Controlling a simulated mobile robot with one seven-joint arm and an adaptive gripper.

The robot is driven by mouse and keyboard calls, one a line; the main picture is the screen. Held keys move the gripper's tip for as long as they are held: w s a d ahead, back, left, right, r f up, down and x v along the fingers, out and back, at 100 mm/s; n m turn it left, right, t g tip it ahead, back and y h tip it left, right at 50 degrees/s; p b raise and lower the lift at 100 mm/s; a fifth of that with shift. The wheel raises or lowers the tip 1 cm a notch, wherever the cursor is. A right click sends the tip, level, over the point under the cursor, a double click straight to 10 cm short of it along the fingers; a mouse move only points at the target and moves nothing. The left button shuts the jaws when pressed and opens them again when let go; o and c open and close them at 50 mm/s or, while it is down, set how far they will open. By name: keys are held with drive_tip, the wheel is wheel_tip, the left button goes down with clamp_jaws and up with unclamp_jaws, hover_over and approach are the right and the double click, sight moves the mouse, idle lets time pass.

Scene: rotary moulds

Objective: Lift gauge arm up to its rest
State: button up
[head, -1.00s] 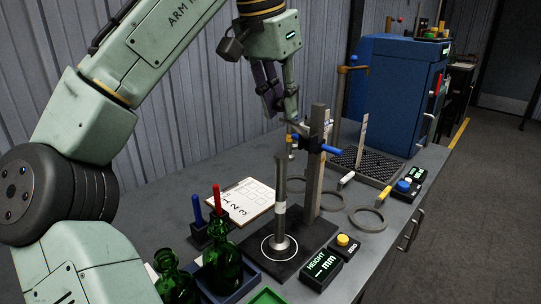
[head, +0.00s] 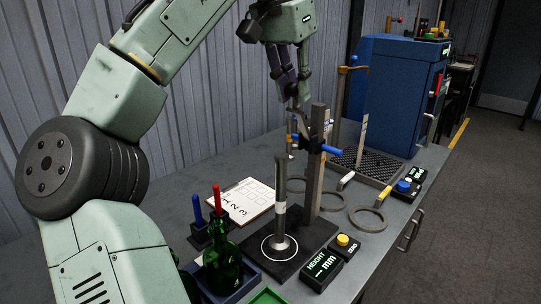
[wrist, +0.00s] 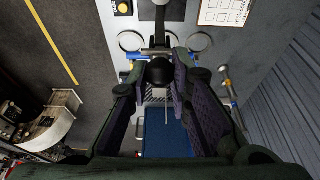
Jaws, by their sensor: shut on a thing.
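The height gauge has a dark base plate (head: 262,262), a grey upright post (head: 316,165) and a black carriage (head: 308,144) with a blue handle. The carriage, which bears the gauge arm, sits on the upper part of the post. My gripper (head: 296,104) is just left of the post top, above the carriage. In the wrist view, a round black knob (wrist: 161,72) lies between my two finger pads, and my gripper is shut on it. A metal rod (head: 280,205) stands upright on the plate inside a white ring. The exact finger contact is hidden in the head view.
A height display (head: 321,269) reading dashes and a yellow button (head: 343,240) stand at the front. Green bottles (head: 222,264) and a numbered card (head: 246,197) are left. Rings (head: 368,219), a black perforated tray (head: 375,167) and a blue cabinet (head: 395,95) are right and behind.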

drive_tip(key=shift+w+d+r, duration=0.2)
drive_tip(key=shift+w+d, duration=0.35)
drive_tip(key=shift+w+d+r, duration=0.15)
drive_tip(key=shift+w+d, duration=0.35)
drive_tip(key=shift+d, duration=0.05)
drive_tip(key=shift+w+d, duration=1.15)
drive_tip(key=shift+d, duration=0.05)
drive_tip(key=o, duration=1.6)
drive_tip(key=shift+f, duration=0.1)
